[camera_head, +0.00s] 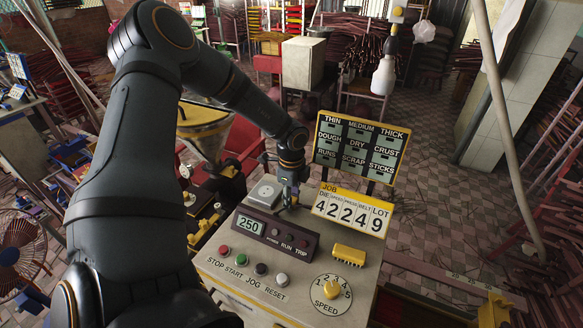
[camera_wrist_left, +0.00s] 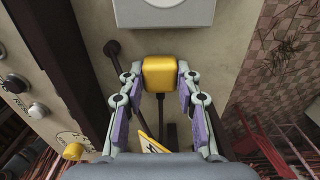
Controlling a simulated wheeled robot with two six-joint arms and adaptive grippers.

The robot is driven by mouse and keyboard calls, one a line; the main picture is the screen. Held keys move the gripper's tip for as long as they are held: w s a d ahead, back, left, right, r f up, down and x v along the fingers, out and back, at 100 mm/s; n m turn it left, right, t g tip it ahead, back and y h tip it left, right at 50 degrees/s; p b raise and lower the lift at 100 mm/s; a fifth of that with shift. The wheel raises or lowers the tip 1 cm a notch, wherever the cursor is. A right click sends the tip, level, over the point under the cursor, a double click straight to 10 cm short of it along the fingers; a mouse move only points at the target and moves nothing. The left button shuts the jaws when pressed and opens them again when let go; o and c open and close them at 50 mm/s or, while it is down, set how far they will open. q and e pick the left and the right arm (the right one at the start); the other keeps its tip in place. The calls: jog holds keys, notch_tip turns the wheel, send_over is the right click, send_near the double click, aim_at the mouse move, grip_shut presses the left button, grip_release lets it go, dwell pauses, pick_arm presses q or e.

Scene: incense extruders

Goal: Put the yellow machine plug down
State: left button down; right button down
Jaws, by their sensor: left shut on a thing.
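My left gripper (camera_head: 290,196) hangs over the back of the machine's cream panel top (camera_head: 228,266). In the left wrist view its two fingers (camera_wrist_left: 159,78) are shut on the yellow plug (camera_wrist_left: 160,72), one on each side of the block. A dark stem shows below the plug between the fingers. In the head view the plug is hidden behind the gripper. I cannot tell whether the plug touches the panel. My right gripper is not in view.
A grey-white box (camera_head: 265,193) stands close by on the panel, also in the left wrist view (camera_wrist_left: 165,10). The 250 display unit (camera_head: 275,236), a number board (camera_head: 350,210), a yellow ribbed block (camera_head: 349,255) and a speed knob (camera_head: 331,289) are in front and right.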

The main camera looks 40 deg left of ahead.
pick_arm(q)
jog(key=shift+f+b, duration=0.3)
jog(key=shift+b, duration=0.1)
jog(key=c, duration=1)
grip_release()
jog(key=shift+o, duration=0.2)
jog(key=shift+r+p, duration=0.7)
jog(key=shift+p, duration=0.25)
jog(key=shift+r, duration=0.3)
notch_tip(320, 180, up, 3)
jog(key=shift+w+r+b, duration=0.1)
jog(key=shift+w+b, duration=0.05)
jog(key=shift+b, duration=0.9)
notch_tip(320, 180, up, 8)
jog(key=p, duration=0.5)
jog(key=shift+p, duration=0.3)
